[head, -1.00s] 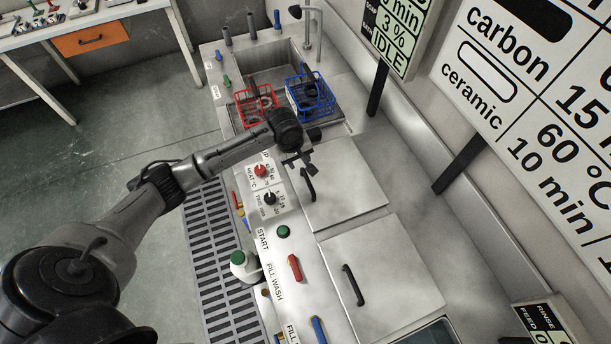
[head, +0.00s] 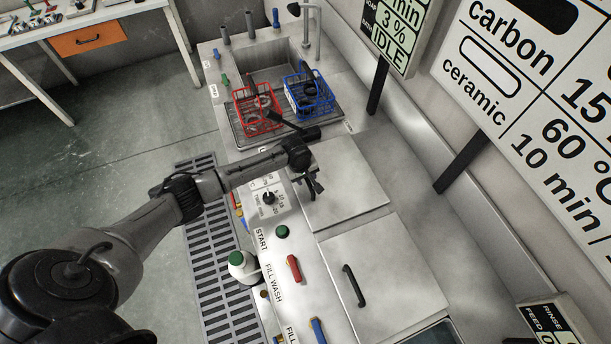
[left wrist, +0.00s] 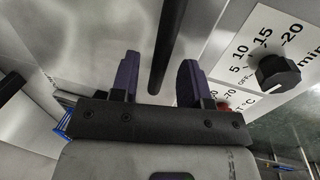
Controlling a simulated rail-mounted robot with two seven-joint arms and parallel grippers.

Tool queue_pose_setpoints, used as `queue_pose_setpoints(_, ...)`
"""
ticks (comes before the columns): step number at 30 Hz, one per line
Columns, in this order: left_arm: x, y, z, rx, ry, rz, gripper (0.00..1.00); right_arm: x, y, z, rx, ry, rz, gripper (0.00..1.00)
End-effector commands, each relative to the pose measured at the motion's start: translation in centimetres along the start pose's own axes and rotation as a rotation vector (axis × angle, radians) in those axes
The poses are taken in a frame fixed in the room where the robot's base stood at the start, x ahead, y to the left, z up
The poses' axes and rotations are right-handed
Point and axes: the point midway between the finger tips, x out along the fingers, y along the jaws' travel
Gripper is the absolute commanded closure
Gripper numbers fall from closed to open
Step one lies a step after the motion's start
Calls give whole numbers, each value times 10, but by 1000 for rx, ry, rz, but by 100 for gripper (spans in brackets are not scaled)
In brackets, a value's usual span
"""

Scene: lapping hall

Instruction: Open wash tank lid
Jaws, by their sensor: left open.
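Two grey metal lids lie flat and closed on the bench. The far lid (head: 348,187) is beside my left gripper (head: 313,186); the near lid (head: 390,275) has a black bar handle (head: 352,285). I cannot read which one is marked as the wash tank. My left gripper is open at the far lid's left edge. It hides most of that lid's handle in the head view. In the left wrist view, the dark bar handle (left wrist: 167,45) stands between the two parted fingers (left wrist: 158,78), with gaps on both sides. My right gripper is not in view.
A control panel runs along the left, with a black timer knob (head: 268,198), a green button (head: 282,232) and a red switch (head: 294,268). A red basket (head: 257,112) and a blue basket (head: 309,95) stand by the sink at the back. A green-topped bottle (head: 238,260) stands left.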

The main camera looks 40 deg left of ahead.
Motion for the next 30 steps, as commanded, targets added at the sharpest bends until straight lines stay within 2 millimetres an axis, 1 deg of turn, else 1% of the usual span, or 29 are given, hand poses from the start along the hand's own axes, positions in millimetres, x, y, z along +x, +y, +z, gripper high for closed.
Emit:
queue_pose_setpoints(8, 1, 0, 0, 1, 0, 0, 58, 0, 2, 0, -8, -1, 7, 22)
queue_pose_setpoints(21, 1, 0, 0, 1, 0, 0, 99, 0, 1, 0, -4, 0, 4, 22)
queue_pose_setpoints(30, 0, 0, 0, 1, 0, -1, 100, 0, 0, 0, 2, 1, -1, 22)
